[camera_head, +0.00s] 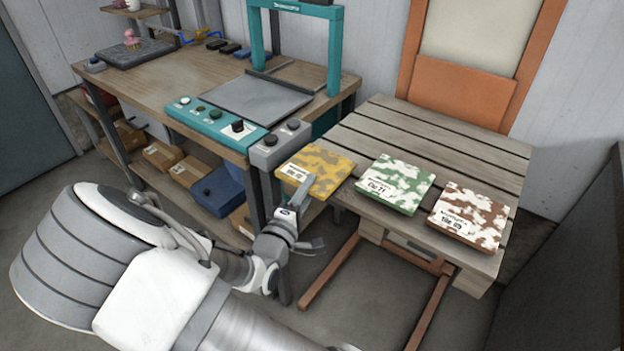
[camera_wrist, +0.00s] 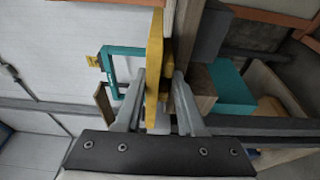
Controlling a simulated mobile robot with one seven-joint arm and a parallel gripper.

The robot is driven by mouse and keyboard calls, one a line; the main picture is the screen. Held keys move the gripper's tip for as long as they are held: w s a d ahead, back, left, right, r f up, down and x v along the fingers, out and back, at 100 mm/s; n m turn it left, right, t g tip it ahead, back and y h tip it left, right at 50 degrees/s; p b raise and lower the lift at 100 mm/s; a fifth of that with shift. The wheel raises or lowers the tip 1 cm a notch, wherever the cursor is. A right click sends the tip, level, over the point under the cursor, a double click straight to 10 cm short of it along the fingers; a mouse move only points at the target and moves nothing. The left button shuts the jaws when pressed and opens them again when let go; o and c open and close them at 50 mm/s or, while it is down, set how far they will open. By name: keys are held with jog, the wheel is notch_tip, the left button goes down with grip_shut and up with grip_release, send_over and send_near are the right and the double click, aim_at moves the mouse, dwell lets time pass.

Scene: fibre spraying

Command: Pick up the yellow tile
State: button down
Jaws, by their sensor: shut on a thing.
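The yellow camouflage-patterned tile (camera_head: 322,168) with a white label is at the left corner of the slatted wooden table (camera_head: 440,137). My gripper (camera_head: 301,192) comes from the front left and is shut on the tile's near edge. In the wrist view the tile (camera_wrist: 154,62) shows edge-on between my two fingers (camera_wrist: 158,110). I cannot tell whether the tile still touches the table.
A green tile (camera_head: 396,184) and a brown tile (camera_head: 469,215) lie to the right on the same table. A workbench (camera_head: 150,78) with a teal frame machine (camera_head: 332,50) and a teal button panel (camera_head: 205,122) stands close on the left.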

jog(key=shift+r, duration=0.2)
jog(key=shift+r, duration=0.6)
jog(key=r, duration=0.1)
jog(key=r+p, duration=0.1)
jog(key=r, duration=0.1)
jog(key=shift+s+d+r+p, duration=0.2)
jog(key=shift+s+d+p, duration=0.1)
jog(key=shift+s, duration=0.05)
jog(key=s+d+r+p, duration=0.5)
jog(key=s+p, duration=0.3)
jog(key=p, duration=0.4)
jog(key=shift+s+d+r, duration=0.4)
jog(key=shift+r, duration=0.25)
jog(key=shift+d, duration=0.1)
